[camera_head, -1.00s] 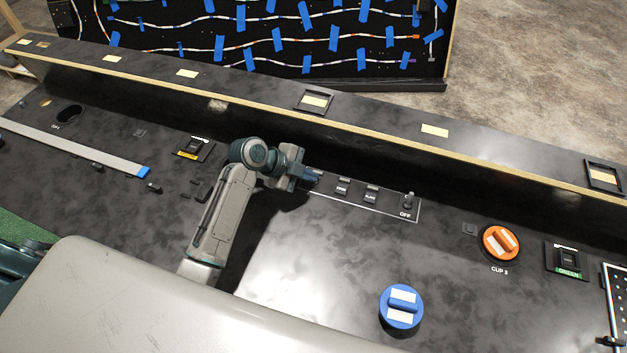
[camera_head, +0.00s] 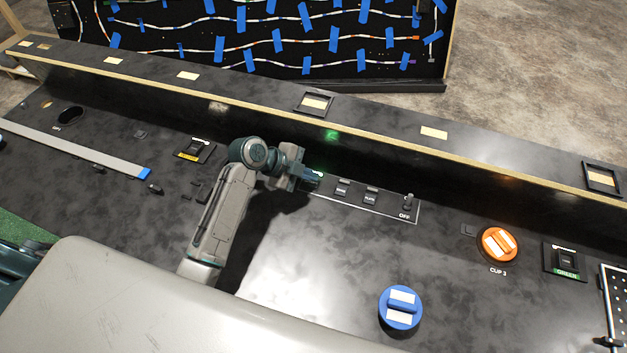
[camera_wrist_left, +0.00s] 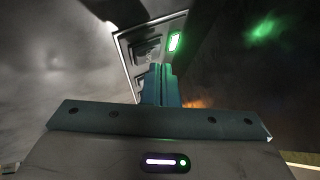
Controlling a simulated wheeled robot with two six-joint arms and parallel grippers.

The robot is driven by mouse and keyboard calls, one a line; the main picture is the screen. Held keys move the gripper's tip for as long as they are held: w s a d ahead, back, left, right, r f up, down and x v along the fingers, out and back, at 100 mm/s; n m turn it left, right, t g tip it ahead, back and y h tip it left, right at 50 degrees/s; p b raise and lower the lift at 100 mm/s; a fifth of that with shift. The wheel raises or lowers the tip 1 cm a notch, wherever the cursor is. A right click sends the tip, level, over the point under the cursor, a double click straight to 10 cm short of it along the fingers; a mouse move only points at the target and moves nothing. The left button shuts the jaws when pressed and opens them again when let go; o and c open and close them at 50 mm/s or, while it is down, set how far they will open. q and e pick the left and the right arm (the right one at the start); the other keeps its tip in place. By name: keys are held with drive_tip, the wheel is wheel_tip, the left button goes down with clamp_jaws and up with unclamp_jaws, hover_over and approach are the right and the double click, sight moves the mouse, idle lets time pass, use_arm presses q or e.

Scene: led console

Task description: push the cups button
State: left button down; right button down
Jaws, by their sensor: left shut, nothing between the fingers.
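The button panel (camera_head: 390,208) is a dark strip with a light border, holding small black buttons and a toggle marked OFF (camera_head: 408,202). Two buttons, one of them labelled PLATE (camera_head: 371,195), show clear of my gripper. My left gripper (camera_head: 314,183) is shut and empty, with its tips at the left end of this panel. They cover the button there, so I cannot read its label or see contact clearly. A green light (camera_head: 319,174) glows beside the tips. In the left wrist view the shut fingers (camera_wrist_left: 160,85) reach the panel next to the lit green light (camera_wrist_left: 175,42). My right gripper is not in view.
A raised ledge (camera_head: 380,130) runs behind the panel. An orange CUP 3 knob (camera_head: 498,244) and a blue knob (camera_head: 401,307) stand to the right. A GREEN-labelled switch (camera_head: 566,260) is farther right.

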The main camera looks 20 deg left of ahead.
sight(309, 183)
use_arm(q)
wheel_tip(309, 183, up, 6)
drive_tip(key=p, duration=0.4)
drive_tip(key=shift+f, duration=0.2)
drive_tip(key=shift+r+p, duration=0.2)
drive_tip(key=shift+p, duration=0.1)
